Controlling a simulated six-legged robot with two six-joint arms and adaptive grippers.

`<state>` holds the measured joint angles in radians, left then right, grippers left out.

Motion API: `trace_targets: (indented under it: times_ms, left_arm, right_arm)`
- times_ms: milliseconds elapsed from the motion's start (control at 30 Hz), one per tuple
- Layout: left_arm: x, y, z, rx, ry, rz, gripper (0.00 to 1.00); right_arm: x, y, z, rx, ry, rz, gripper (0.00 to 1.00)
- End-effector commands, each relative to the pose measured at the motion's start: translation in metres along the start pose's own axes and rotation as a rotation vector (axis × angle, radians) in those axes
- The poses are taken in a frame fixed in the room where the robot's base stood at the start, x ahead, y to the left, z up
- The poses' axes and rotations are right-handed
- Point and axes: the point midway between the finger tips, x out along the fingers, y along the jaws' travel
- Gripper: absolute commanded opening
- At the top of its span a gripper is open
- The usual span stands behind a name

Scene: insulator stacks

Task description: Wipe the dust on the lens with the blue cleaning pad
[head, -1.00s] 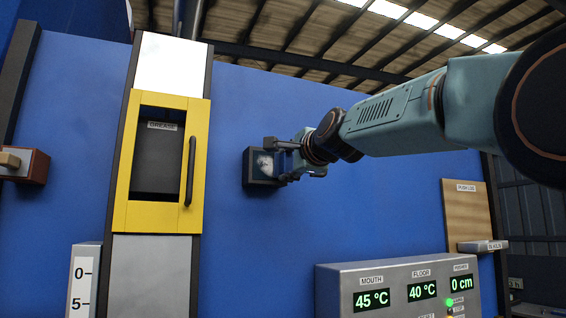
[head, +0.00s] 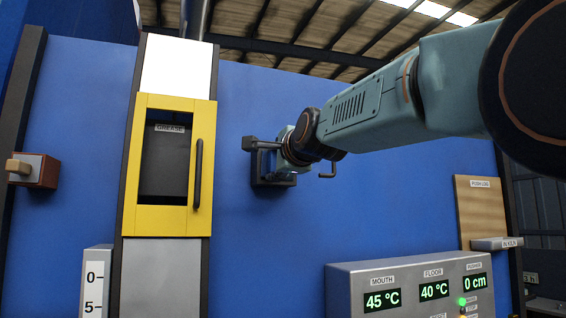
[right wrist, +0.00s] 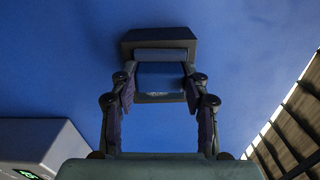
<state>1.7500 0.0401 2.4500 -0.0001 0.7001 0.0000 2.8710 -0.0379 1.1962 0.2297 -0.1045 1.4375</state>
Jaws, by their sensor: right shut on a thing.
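The dark lens housing (head: 257,174) is fixed to the blue wall right of the yellow door. My right gripper (head: 263,160) is in front of it and hides most of it; the lens glass and its dust cannot be made out. In the right wrist view the housing (right wrist: 160,38) shows behind the fingertips. My right gripper (right wrist: 159,88) is shut on the blue cleaning pad (right wrist: 160,77), a blue block below a grey bar, between its fingers. The pad is in front of the housing; whether it touches the lens is unclear. My left gripper is out of view.
A yellow-framed door (head: 170,165) labelled GREASE stands left of the lens. A grey display panel (head: 420,285) is below right. A wooden board (head: 479,211) is at far right, a small box with a knob (head: 35,170) at far left. The wall between is clear.

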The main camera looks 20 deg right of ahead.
Motion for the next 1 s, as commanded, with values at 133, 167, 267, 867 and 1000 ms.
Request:
trace_targets:
  times_ms: [133, 167, 267, 867, 1000]
  left_arm:
    - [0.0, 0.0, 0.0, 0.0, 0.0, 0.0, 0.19]
    - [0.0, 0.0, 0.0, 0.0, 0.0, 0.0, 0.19]
    - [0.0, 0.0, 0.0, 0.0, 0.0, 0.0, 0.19]
    - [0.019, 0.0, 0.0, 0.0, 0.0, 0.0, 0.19]
    - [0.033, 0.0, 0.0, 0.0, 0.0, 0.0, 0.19]
  right_arm:
    - [0.001, 0.001, 0.01, -0.003, -0.001, 0.0, 0.21]
    - [0.001, 0.001, 0.011, -0.002, 0.0, 0.0, 0.21]
    - [0.001, 0.001, 0.012, -0.001, 0.0, 0.0, 0.21]
    - [-0.029, 0.003, 0.011, 0.0, 0.0, -0.001, 0.21]
    - [-0.032, 0.004, 0.012, -0.002, -0.004, -0.002, 0.21]
